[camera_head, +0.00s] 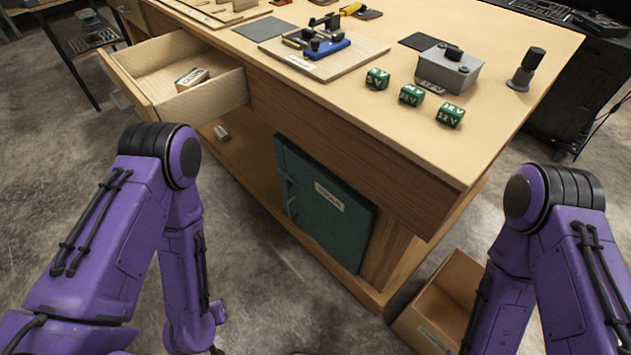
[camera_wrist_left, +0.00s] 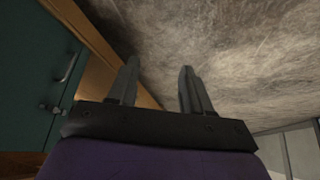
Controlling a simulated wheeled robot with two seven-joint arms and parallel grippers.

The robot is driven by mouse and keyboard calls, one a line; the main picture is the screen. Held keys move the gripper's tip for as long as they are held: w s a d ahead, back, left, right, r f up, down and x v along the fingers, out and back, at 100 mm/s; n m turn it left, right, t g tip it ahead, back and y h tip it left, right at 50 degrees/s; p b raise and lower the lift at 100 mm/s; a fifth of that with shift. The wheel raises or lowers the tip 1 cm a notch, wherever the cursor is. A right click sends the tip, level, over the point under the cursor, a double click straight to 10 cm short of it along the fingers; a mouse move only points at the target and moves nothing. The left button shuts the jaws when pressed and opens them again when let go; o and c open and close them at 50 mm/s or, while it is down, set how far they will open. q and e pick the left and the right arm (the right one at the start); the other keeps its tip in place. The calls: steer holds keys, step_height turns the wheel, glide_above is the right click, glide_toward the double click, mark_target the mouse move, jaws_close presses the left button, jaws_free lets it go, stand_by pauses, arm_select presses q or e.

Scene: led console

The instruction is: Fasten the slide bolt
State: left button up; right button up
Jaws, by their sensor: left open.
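A teal cabinet door (camera_head: 325,205) with a white label stands under the bench and looks closed. Its pale bar handle (camera_head: 288,188) is near its left edge. In the left wrist view the door (camera_wrist_left: 28,85) fills the left side, with the handle (camera_wrist_left: 68,68) and a small metal fitting (camera_wrist_left: 55,109) near its edge. The fitting looks like the slide bolt, but its position cannot be told. My left gripper (camera_wrist_left: 158,78) is open and empty, apart from the door, with floor between its fingers. My right gripper is out of view.
An open drawer (camera_head: 160,78) juts out at the left, holding a small labelled box (camera_head: 193,79). A cardboard box (camera_head: 440,305) stands on the floor at right. Green dice-like blocks (camera_head: 410,95) and a clamp board (camera_head: 345,62) are on the bench. Floor before the door is clear.

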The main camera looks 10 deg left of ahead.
arm_select(q)
steer(key=w+f+m+t+h+b, duration=0.1)
steer(key=w+f+m+t+b, duration=0.15)
steer(key=w+f+b, duration=0.55)
steer(key=m+t+h+b, duration=0.7)
steer(key=m+h+b, duration=0.4)
steer(key=m+h, duration=0.1)
glide_toward(288, 186)
steer(key=b+x, duration=0.1)
steer(key=x, duration=0.7)
steer(key=shift+w, duration=0.1)
steer(key=shift+w+d, duration=0.25)
steer(key=shift+w, duration=0.1)
jaws_close()
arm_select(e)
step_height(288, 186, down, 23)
